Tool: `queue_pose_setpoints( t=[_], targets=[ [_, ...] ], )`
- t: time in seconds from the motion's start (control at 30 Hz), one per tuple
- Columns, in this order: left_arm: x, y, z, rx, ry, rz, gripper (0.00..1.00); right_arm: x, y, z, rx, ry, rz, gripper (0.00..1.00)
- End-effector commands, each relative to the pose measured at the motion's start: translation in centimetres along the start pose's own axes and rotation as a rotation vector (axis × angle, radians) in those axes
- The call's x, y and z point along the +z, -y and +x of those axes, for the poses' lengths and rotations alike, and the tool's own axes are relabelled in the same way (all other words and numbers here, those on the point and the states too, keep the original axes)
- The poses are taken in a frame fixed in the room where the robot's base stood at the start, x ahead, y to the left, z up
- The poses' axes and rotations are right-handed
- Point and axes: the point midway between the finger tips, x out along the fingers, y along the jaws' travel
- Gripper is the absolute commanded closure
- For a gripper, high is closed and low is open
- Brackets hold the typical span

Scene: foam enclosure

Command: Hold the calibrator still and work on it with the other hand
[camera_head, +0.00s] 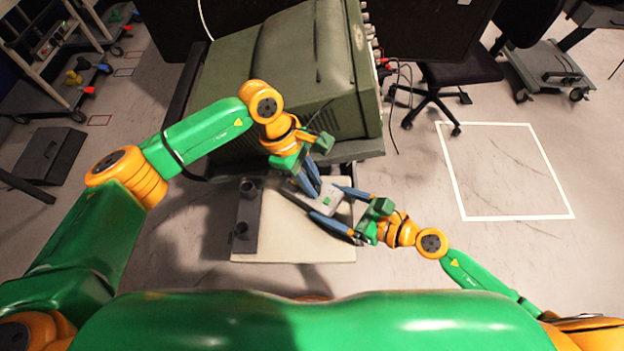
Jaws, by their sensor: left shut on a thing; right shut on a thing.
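The calibrator (329,199) is a small grey device with a pale face, above the cream board (290,246) near the middle of the view. My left gripper (312,189) reaches down from the upper left and its blue fingers are shut on the calibrator's left part. My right gripper (326,208) comes in from the lower right, with one long blue finger on each side of the calibrator, shut on it. The fingers hide parts of the device. I cannot tell whether it touches the board.
A dark grey bracket with two round posts (247,218) stands on the board's left side. A large olive-green machine (290,75) on a cart rises just behind. An office chair (455,75) stands at the upper right. A white floor square (503,170) to the right is empty.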

Motion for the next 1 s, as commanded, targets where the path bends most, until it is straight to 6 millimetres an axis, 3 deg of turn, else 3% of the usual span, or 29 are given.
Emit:
queue_pose_setpoints(
  t=[0.27,0.3,0.4,0.77,1.0],
  targets=[
    [-0.2,-0.1,-0.1,0.003,-0.004,-0.002,1.0,0.0,0.0,0.0,0.0,-0.001,0.001,0.96],
    [-0.2,-0.1,-0.1,0.003,-0.005,-0.002,0.74,0.0,0.0,0.0,0.0,-0.001,0.0,0.96],
    [-0.1,-0.1,-0.1,0.002,-0.003,-0.001,0.47,0.0,0.0,0.0,0.0,-0.001,0.001,0.96],
    [-0.1,-0.1,-0.6,0.003,-0.002,0.0,0.46,0.0,0.0,0.0,0.001,-0.001,0.001,0.96],
    [-0.1,-0.1,-6.9,0.007,-0.003,0.0,0.46,0.0,0.0,0.0,0.001,-0.001,0.001,0.96]
  ],
)
